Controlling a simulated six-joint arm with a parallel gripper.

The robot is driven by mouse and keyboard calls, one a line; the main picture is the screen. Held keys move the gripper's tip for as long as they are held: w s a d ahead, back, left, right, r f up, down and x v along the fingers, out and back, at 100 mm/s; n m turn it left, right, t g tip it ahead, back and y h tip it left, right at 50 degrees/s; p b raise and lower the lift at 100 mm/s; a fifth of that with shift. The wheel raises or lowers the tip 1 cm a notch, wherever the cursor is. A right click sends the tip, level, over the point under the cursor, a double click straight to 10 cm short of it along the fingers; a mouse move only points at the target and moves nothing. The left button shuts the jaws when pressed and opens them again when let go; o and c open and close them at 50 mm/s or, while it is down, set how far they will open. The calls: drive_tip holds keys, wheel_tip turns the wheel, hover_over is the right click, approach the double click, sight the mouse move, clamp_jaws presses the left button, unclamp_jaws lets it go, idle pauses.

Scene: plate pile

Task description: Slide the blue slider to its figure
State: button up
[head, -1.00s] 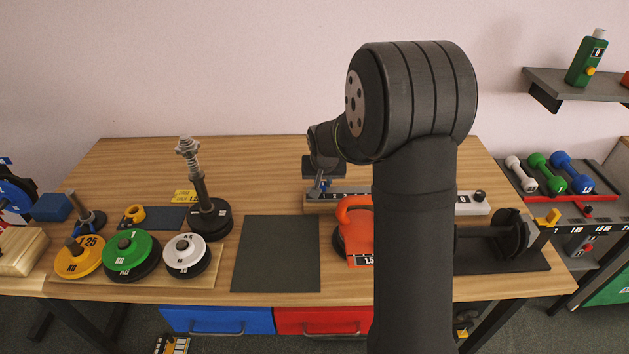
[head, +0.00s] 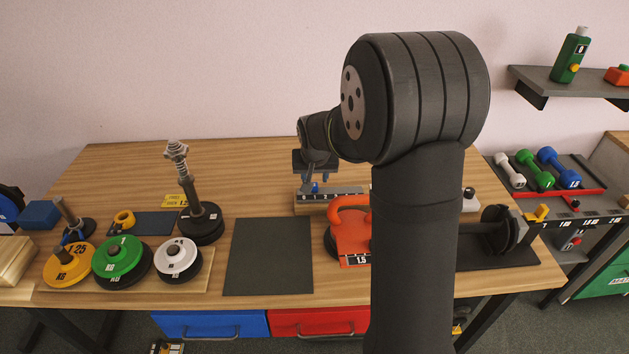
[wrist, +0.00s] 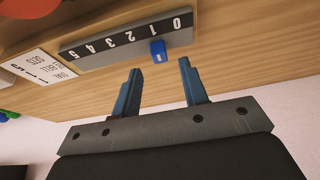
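The blue slider (wrist: 158,50) sits on a dark scale strip (wrist: 110,42) numbered 0 to 5 in the wrist view, beside the figure 1. It shows small and bright blue in the head view (head: 315,188), near the left end of its rail. My gripper (wrist: 160,64) is open and empty. Its two blue-grey fingers point toward the slider, which is a little beyond the tips and in line with the gap. In the head view my gripper (head: 313,184) is over the left end of the rail. A card (wrist: 42,72) with partly readable print and "1", "5" lies beside the scale.
An orange kettlebell (head: 352,240) stands in front of the rail, partly behind my arm. A dark mat (head: 268,257) lies left of it. Weight plates (head: 122,256) and an upright spring-topped bar (head: 188,190) stand further left. A dumbbell (head: 490,232) lies at right.

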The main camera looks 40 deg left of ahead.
drive_tip(key=v, duration=1.3)
drive_tip(key=shift+r, duration=0.35)
drive_tip(key=shift+s+d, duration=0.1)
drive_tip(key=x, duration=1.7)
drive_tip(key=shift+f, duration=0.25)
drive_tip(key=shift+s+a, duration=0.1)
drive_tip(key=shift+a, duration=0.1)
